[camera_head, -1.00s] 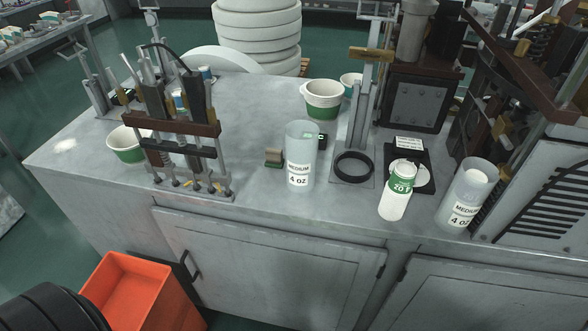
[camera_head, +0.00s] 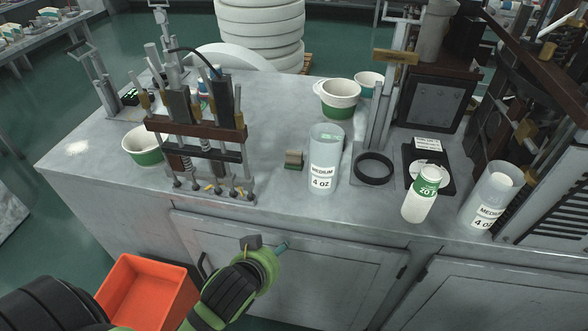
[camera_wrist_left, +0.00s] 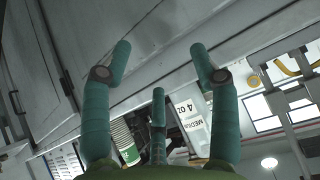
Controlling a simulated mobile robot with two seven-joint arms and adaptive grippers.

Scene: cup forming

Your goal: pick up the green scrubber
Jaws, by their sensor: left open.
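I cannot make out the scrubber in that view. My right gripper is not in view.
A rack of upright tools (camera_head: 195,140) stands left of the scrubber. An orange bin (camera_head: 145,290) is below. Bare counter (camera_head: 275,190) lies before the scrubber.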

